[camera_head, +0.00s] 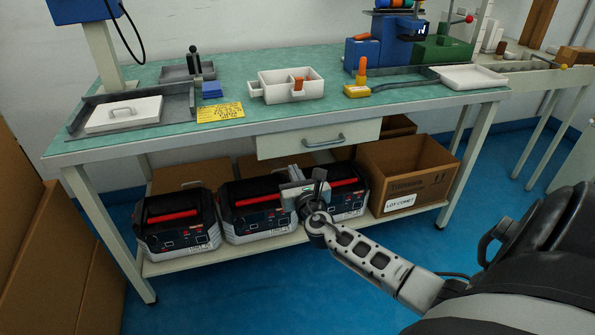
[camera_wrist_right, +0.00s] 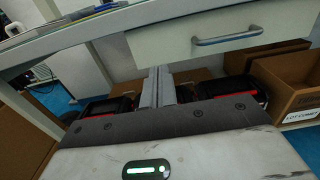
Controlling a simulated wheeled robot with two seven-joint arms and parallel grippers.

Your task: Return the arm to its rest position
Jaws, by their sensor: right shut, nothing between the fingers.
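My right arm reaches in from the lower right in the head view. Its gripper (camera_head: 306,188) is in front of the lower shelf, below the drawer. In the right wrist view the two fingers of the right gripper (camera_wrist_right: 158,85) are together, with nothing between them. My left gripper is not in view.
A workbench (camera_head: 250,127) with a drawer (camera_head: 318,139) stands ahead. Several black-and-red units, including one at left (camera_head: 178,222), sit on its lower shelf (camera_head: 230,250) beside an open cardboard box (camera_head: 408,172). Cardboard (camera_head: 40,235) stands at left. Blue floor in front is clear.

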